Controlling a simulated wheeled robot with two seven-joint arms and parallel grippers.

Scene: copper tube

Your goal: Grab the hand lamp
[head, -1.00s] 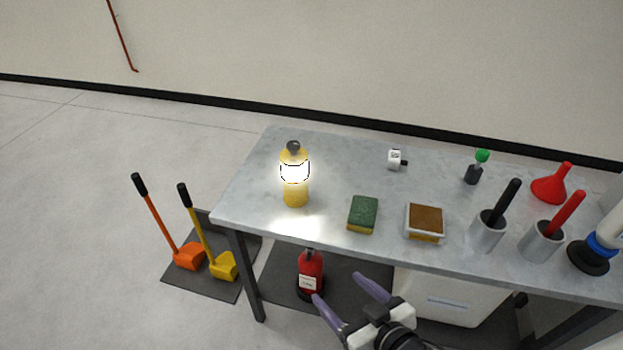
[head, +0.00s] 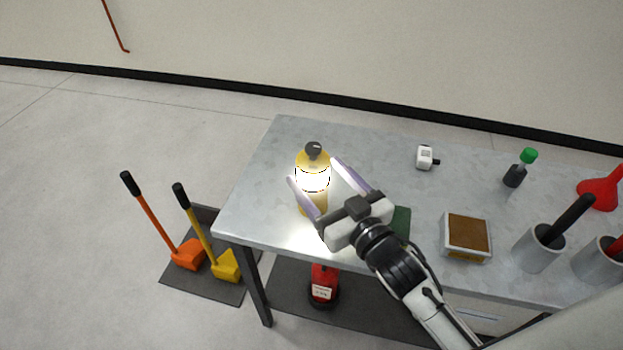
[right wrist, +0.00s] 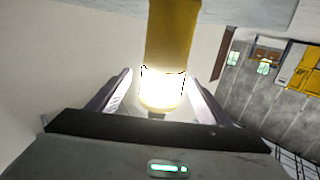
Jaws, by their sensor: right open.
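The hand lamp (head: 313,158) is a yellow cylinder with a glowing white band and a dark top. It stands upright near the left end of the grey table. My right gripper (head: 318,183) is open, with its two purple-grey fingers reaching to either side of the lamp. In the right wrist view the lamp (right wrist: 170,35) appears upside down between the two open fingers (right wrist: 162,88), with gaps visible at both sides. The lower part of the lamp is partly hidden by the gripper in the head view. My left gripper is not in view.
On the table (head: 260,190) a green sponge (head: 401,222) is partly hidden behind my right arm. A brown-topped block (head: 467,233), a white device (head: 425,157), a green-capped bottle (head: 520,168) and grey cups (head: 538,250) stand further right. A red extinguisher (head: 323,286) stands below.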

